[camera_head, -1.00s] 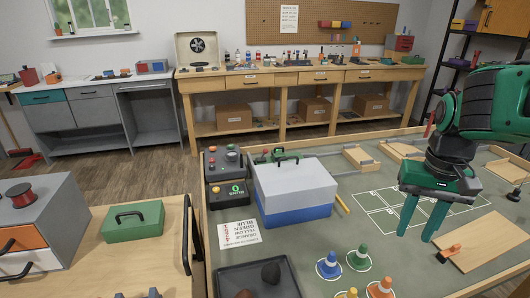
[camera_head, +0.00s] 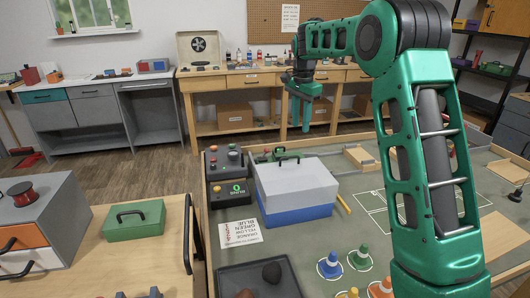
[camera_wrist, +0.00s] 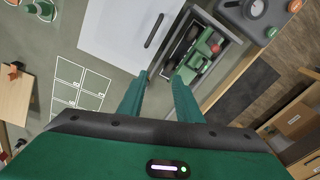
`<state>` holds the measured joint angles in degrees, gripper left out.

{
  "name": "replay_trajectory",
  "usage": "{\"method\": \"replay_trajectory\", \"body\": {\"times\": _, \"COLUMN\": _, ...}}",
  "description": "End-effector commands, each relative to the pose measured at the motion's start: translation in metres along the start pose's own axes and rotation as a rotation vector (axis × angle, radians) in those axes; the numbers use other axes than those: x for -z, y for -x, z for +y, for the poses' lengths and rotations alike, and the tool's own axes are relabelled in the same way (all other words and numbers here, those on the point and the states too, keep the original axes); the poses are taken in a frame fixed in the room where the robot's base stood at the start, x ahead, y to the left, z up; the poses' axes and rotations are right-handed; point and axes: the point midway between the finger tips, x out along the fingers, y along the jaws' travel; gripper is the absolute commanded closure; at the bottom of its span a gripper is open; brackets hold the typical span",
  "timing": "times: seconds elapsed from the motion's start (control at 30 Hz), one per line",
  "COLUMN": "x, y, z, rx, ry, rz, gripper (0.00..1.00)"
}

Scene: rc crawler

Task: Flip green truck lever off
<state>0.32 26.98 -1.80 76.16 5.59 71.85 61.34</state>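The green truck (camera_head: 277,155) sits at the back of the mat table, behind the white and blue box; its lower part is hidden in the head view. In the wrist view the green truck (camera_wrist: 197,58) lies in a grey-edged bay, with dark wheels and a small red part (camera_wrist: 215,48) on it. I cannot tell whether that red part is the lever. My gripper (camera_head: 300,115) hangs fingers down, beyond and above the truck. In the wrist view my gripper (camera_wrist: 160,78) is open, with nothing between its fingers; the truck shows just past the right fingertip.
The white and blue box (camera_head: 295,185) with a black handle stands right beside the truck. Dark control boxes (camera_head: 228,190) with knobs and buttons stand to the left. Several cones (camera_head: 358,256) stand at the front. The workbench (camera_head: 235,80) stands behind.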

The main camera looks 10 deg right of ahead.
Motion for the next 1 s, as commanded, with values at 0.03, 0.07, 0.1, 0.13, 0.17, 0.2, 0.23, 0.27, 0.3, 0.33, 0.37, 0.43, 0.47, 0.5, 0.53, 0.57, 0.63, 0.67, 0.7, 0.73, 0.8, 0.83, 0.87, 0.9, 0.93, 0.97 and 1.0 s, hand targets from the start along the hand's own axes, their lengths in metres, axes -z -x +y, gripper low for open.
{"method": "replay_trajectory", "body": {"times": 0.03, "x": -0.005, "y": -0.011, "z": -0.024, "rx": 0.003, "ry": -0.023, "rz": -0.005, "gripper": 0.68}}
{"method": "replay_trajectory", "body": {"times": 0.07, "x": -0.008, "y": -0.015, "z": -0.036, "rx": 0.007, "ry": -0.041, "rz": -0.009, "gripper": 0.68}}
{"method": "replay_trajectory", "body": {"times": 0.1, "x": -0.013, "y": -0.023, "z": -0.052, "rx": 0.011, "ry": -0.065, "rz": -0.013, "gripper": 0.68}}
{"method": "replay_trajectory", "body": {"times": 0.13, "x": -0.016, "y": -0.027, "z": -0.064, "rx": 0.015, "ry": -0.083, "rz": -0.017, "gripper": 0.68}}
{"method": "replay_trajectory", "body": {"times": 0.17, "x": -0.019, "y": -0.032, "z": -0.074, "rx": 0.019, "ry": -0.1, "rz": -0.02, "gripper": 0.68}}
{"method": "replay_trajectory", "body": {"times": 0.2, "x": -0.024, "y": -0.038, "z": -0.087, "rx": 0.023, "ry": -0.123, "rz": -0.025, "gripper": 0.68}}
{"method": "replay_trajectory", "body": {"times": 0.23, "x": -0.027, "y": -0.043, "z": -0.095, "rx": 0.024, "ry": -0.137, "rz": -0.029, "gripper": 0.68}}
{"method": "replay_trajectory", "body": {"times": 0.27, "x": -0.03, "y": -0.048, "z": -0.103, "rx": 0.027, "ry": -0.151, "rz": -0.032, "gripper": 0.68}}
{"method": "replay_trajectory", "body": {"times": 0.3, "x": -0.034, "y": -0.052, "z": -0.112, "rx": 0.03, "ry": -0.169, "rz": -0.037, "gripper": 0.68}}
{"method": "replay_trajectory", "body": {"times": 0.33, "x": -0.037, "y": -0.056, "z": -0.118, "rx": 0.032, "ry": -0.181, "rz": -0.04, "gripper": 0.68}}
{"method": "replay_trajectory", "body": {"times": 0.37, "x": -0.039, "y": -0.059, "z": -0.123, "rx": 0.034, "ry": -0.191, "rz": -0.043, "gripper": 0.68}}
{"method": "replay_trajectory", "body": {"times": 0.43, "x": -0.043, "y": -0.064, "z": -0.132, "rx": 0.037, "ry": -0.211, "rz": -0.048, "gripper": 0.68}}
{"method": "replay_trajectory", "body": {"times": 0.47, "x": -0.045, "y": -0.066, "z": -0.135, "rx": 0.038, "ry": -0.218, "rz": -0.049, "gripper": 0.68}}
{"method": "replay_trajectory", "body": {"times": 0.5, "x": -0.046, "y": -0.069, "z": -0.138, "rx": 0.038, "ry": -0.224, "rz": -0.051, "gripper": 0.68}}
{"method": "replay_trajectory", "body": {"times": 0.53, "x": -0.047, "y": -0.07, "z": -0.139, "rx": 0.039, "ry": -0.228, "rz": -0.052, "gripper": 0.68}}
{"method": "replay_trajectory", "body": {"times": 0.57, "x": -0.048, "y": -0.071, "z": -0.14, "rx": 0.039, "ry": -0.23, "rz": -0.053, "gripper": 0.68}}
{"method": "replay_trajectory", "body": {"times": 0.63, "x": -0.048, "y": -0.076, "z": -0.141, "rx": 0.039, "ry": -0.233, "rz": -0.053, "gripper": 0.68}}
{"method": "replay_trajectory", "body": {"times": 0.67, "x": -0.049, "y": -0.079, "z": -0.141, "rx": 0.038, "ry": -0.234, "rz": -0.054, "gripper": 0.68}}
{"method": "replay_trajectory", "body": {"times": 0.7, "x": -0.049, "y": -0.083, "z": -0.141, "rx": 0.037, "ry": -0.234, "rz": -0.054, "gripper": 0.68}}
{"method": "replay_trajectory", "body": {"times": 0.73, "x": -0.049, "y": -0.087, "z": -0.141, "rx": 0.037, "ry": -0.234, "rz": -0.054, "gripper": 0.68}}
{"method": "replay_trajectory", "body": {"times": 0.8, "x": -0.049, "y": -0.098, "z": -0.141, "rx": 0.036, "ry": -0.234, "rz": -0.054, "gripper": 0.68}}
{"method": "replay_trajectory", "body": {"times": 0.83, "x": -0.05, "y": -0.104, "z": -0.142, "rx": 0.036, "ry": -0.233, "rz": -0.054, "gripper": 0.68}}
{"method": "replay_trajectory", "body": {"times": 0.87, "x": -0.05, "y": -0.109, "z": -0.142, "rx": 0.036, "ry": -0.233, "rz": -0.054, "gripper": 0.68}}
{"method": "replay_trajectory", "body": {"times": 0.9, "x": -0.05, "y": -0.116, "z": -0.142, "rx": 0.036, "ry": -0.233, "rz": -0.054, "gripper": 0.68}}
{"method": "replay_trajectory", "body": {"times": 0.93, "x": -0.05, "y": -0.122, "z": -0.142, "rx": 0.037, "ry": -0.233, "rz": -0.054, "gripper": 0.68}}
{"method": "replay_trajectory", "body": {"times": 0.97, "x": -0.05, "y": -0.127, "z": -0.143, "rx": 0.037, "ry": -0.234, "rz": -0.054, "gripper": 0.68}}
{"method": "replay_trajectory", "body": {"times": 1.0, "x": -0.051, "y": -0.134, "z": -0.143, "rx": 0.036, "ry": -0.234, "rz": -0.053, "gripper": 0.68}}
